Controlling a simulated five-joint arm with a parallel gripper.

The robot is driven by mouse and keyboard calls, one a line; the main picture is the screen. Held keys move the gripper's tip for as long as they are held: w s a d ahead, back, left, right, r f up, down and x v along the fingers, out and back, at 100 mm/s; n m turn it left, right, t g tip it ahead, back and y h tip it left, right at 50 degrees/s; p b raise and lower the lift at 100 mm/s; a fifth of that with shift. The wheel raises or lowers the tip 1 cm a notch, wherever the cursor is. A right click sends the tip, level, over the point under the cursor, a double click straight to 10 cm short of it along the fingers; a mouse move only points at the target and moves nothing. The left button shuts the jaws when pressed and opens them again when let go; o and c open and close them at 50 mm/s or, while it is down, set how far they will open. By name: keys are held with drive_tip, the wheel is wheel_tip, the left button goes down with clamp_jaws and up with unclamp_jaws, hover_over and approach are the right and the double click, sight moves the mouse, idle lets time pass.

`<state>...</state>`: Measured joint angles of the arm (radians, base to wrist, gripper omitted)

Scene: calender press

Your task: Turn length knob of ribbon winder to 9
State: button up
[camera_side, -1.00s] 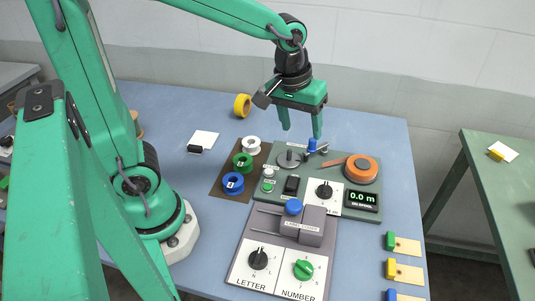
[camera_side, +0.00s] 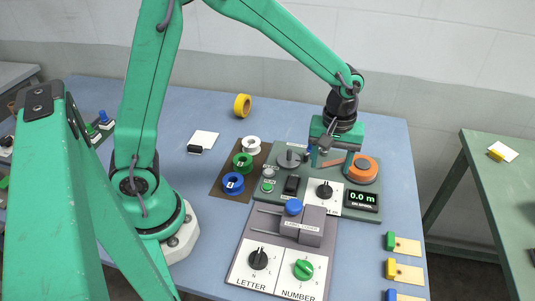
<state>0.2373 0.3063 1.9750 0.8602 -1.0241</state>
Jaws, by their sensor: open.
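The ribbon winder (camera_side: 282,192) is a grey-green panel on the blue table. Its length knob (camera_side: 325,189) is a black dial with a pale pointer mark on a white plate. The plate's markings are too small to read and partly covered. The display (camera_side: 362,199) beside it reads 0.0 m. My gripper (camera_side: 332,163) is open and empty, pointing down. In the picture it is just above the knob, near the orange spool, and appears apart from the knob.
An orange spool (camera_side: 363,168) stands at the panel's right. A black switch (camera_side: 291,185) is left of the knob. The press with LETTER (camera_side: 258,258) and NUMBER (camera_side: 302,268) dials is in front. White, green and blue ribbon rolls (camera_side: 232,183) sit left on a brown mat.

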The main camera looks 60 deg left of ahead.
sight(326, 186)
drive_tip(key=shift+f, duration=3.9)
drive_tip(key=c, duration=1)
